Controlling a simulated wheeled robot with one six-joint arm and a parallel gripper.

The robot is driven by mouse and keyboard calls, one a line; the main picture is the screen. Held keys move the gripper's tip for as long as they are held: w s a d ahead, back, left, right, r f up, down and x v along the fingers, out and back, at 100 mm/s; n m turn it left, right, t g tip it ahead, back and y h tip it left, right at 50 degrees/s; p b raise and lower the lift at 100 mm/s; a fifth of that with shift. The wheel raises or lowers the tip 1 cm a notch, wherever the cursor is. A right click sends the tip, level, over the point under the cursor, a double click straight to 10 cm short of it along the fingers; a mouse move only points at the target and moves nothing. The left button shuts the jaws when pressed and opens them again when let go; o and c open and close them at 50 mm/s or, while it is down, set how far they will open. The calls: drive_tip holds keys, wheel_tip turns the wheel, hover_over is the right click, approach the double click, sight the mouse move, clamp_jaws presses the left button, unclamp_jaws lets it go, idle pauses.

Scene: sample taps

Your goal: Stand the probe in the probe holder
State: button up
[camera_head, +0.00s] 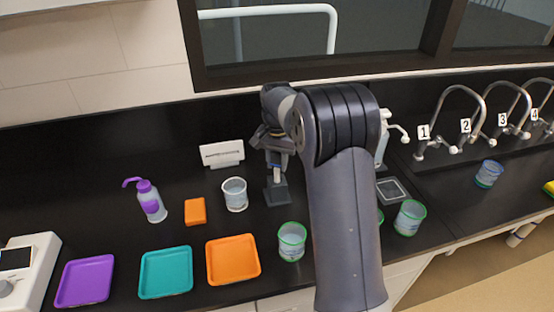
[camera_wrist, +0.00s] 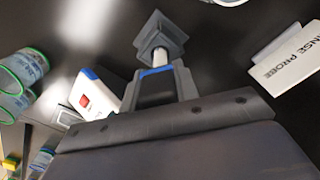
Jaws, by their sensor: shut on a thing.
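In the head view my gripper (camera_head: 275,145) is above the probe holder (camera_head: 277,193), a dark grey block with a square base, behind the middle of the counter. In the wrist view the gripper (camera_wrist: 163,85) is shut on the probe (camera_wrist: 160,57), whose white shaft and blue collar show between the fingers. The shaft points at the holder (camera_wrist: 165,30) and its end meets or overlaps the holder's top. I cannot tell how far it is inside. The probe's pale lower part (camera_head: 277,173) also shows in the head view, roughly upright over the holder.
A clear beaker (camera_head: 235,195) and a white sign (camera_head: 222,153) stand left of the holder. A green-rimmed beaker (camera_head: 292,241) is in front. An orange block (camera_head: 195,211), wash bottle (camera_head: 151,202) and coloured trays lie further left. My arm hides part of the counter.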

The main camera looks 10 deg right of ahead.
drive_tip(key=shift+f+b, duration=0.6)
drive_tip(key=shift+f, duration=0.75)
drive_tip(key=o, duration=1.6)
drive_tip(key=shift+r, duration=0.1)
drive_tip(key=shift+r+p, duration=2.95)
drive_tip(key=shift+r, duration=0.55)
drive_tip(key=shift+f, duration=0.2)
